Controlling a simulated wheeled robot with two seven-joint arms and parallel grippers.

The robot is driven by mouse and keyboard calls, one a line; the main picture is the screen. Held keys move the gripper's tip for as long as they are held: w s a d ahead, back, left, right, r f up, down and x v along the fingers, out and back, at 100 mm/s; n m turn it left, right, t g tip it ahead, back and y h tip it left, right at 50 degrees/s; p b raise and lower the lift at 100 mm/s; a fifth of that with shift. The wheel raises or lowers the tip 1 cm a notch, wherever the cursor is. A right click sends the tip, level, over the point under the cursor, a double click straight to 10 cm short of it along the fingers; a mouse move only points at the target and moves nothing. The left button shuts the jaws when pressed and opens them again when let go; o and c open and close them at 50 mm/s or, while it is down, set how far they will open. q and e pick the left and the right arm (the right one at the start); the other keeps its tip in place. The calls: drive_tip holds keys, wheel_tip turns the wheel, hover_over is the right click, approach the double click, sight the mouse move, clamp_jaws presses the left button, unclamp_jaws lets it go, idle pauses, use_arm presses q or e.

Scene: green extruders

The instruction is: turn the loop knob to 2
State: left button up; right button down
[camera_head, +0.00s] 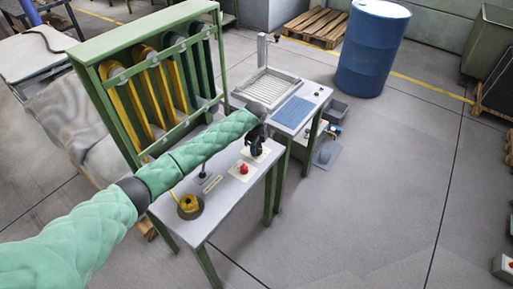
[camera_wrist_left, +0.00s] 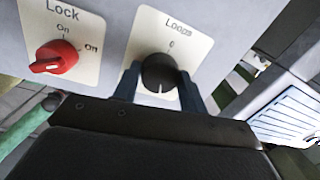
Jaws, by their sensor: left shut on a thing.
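The loop knob (camera_wrist_left: 159,70) is a round black knob on a cream plate (camera_wrist_left: 190,47) labelled "Loops", with a "0" printed above it. A short white mark shows on the lower part of the knob; other numbers on the plate are hidden or not readable. My left gripper (camera_wrist_left: 159,82) has one dark finger on each side of the knob and is shut on it. In the head view my left gripper (camera_head: 257,146) is over the far right end of the grey panel and hides the knob. My right gripper is not in view.
A red lock knob (camera_wrist_left: 54,58) with "On" and "Off" marks sits left of the loop knob; it also shows in the head view (camera_head: 243,168). A blue drum (camera_head: 372,47) stands behind.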

use_arm(q)
drive_tip(key=shift+w+r, duration=0.1)
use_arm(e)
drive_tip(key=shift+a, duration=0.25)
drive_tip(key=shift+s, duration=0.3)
